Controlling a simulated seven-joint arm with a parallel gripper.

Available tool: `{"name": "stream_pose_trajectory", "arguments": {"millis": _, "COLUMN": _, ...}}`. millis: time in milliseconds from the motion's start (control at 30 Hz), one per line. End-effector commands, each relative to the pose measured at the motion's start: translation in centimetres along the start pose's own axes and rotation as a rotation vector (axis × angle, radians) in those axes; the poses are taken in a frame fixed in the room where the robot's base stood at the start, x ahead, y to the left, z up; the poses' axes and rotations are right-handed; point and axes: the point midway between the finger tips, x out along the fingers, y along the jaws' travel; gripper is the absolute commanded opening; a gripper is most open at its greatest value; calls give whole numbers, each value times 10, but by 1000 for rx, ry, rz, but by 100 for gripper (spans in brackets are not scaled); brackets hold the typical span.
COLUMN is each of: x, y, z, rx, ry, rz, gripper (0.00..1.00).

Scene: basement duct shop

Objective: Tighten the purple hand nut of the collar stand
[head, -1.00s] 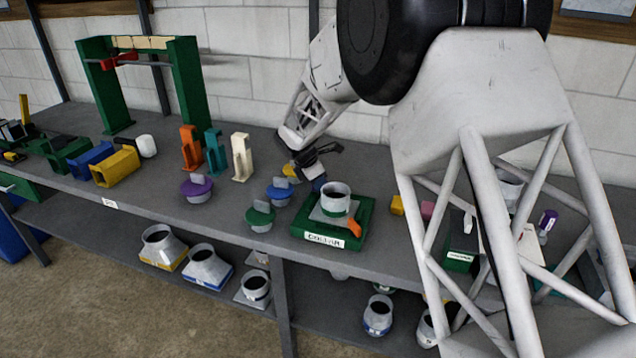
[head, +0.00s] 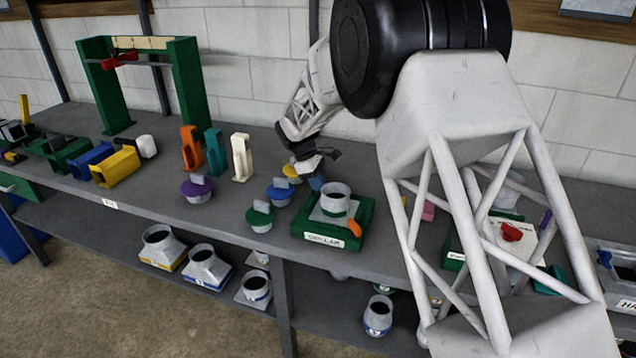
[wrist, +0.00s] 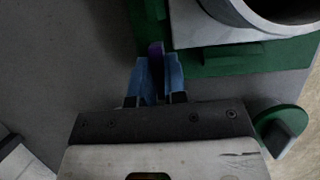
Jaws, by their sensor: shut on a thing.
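The collar stand (head: 312,229) is a green base with a label on its front. A grey round collar (head: 335,198) on a square flange sits in it, and an orange piece (head: 355,228) shows at its front right. In the wrist view the green stand (wrist: 215,62) fills the upper right. My gripper (wrist: 158,62) is shut on the purple hand nut (wrist: 156,48), at the stand's edge. Its blue fingers hide most of the nut. In the head view my gripper (head: 316,182) is at the stand's back left, and I cannot make out the nut there.
Purple (head: 196,190), blue (head: 279,191) and green (head: 261,216) handled discs stand left of the stand. Orange, teal and cream (head: 241,158) upright pieces stand behind them. A green frame (head: 190,85) is at the back left. The bench between front edge and discs is mostly clear.

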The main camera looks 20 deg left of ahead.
Motion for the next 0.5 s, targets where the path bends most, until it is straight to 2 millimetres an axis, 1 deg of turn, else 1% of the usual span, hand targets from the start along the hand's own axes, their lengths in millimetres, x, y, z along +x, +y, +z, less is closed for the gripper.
{"name": "stream_pose_trajectory", "arguments": {"millis": 500, "x": 0, "y": 2, "z": 0, "rx": 450, "ry": 1, "rz": -187, "gripper": 0}}
